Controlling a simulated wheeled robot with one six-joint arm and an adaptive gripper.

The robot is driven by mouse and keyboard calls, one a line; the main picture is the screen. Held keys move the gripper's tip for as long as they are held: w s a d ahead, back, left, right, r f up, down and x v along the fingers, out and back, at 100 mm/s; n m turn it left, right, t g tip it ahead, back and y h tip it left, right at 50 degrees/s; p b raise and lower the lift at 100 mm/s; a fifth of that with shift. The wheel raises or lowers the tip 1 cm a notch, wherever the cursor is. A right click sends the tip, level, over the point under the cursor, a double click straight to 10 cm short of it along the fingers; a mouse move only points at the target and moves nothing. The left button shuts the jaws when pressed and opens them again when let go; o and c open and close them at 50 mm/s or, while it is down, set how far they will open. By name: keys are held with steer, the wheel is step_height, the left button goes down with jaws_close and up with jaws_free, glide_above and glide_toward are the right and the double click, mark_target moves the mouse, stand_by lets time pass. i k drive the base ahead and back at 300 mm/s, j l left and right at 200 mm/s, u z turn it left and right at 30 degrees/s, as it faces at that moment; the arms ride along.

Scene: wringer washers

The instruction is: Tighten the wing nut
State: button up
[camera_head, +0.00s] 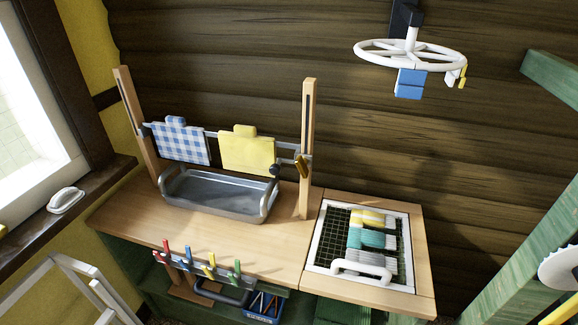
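What looks like the brass wing nut (303,166) sits on the right wooden post (308,130) of a small rack on the bench. It is small here, and I cannot tell how tight it is. A grey rail (288,146) runs between the two posts, with its right end near the brass piece. A dark round knob (274,170) is just left of the brass piece. My gripper is not in view.
A blue checked cloth (180,143) and a yellow cloth (247,153) hang above a metal tray (215,197). Coloured pegs (210,262) line the front. A white wheel (410,52) hangs upper right.

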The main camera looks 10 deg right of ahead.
mark_target(301, 164)
steer(key=i+j+u, duration=0.2)
steer(key=i, duration=0.35)
steer(key=i+j+z, duration=0.15)
steer(key=i+j, duration=0.35)
steer(key=i+j+z, duration=0.1)
steer(key=j+z, duration=0.25)
steer(key=i+j+z, duration=0.1)
steer(key=j+z, duration=0.6)
steer(key=l, duration=0.1)
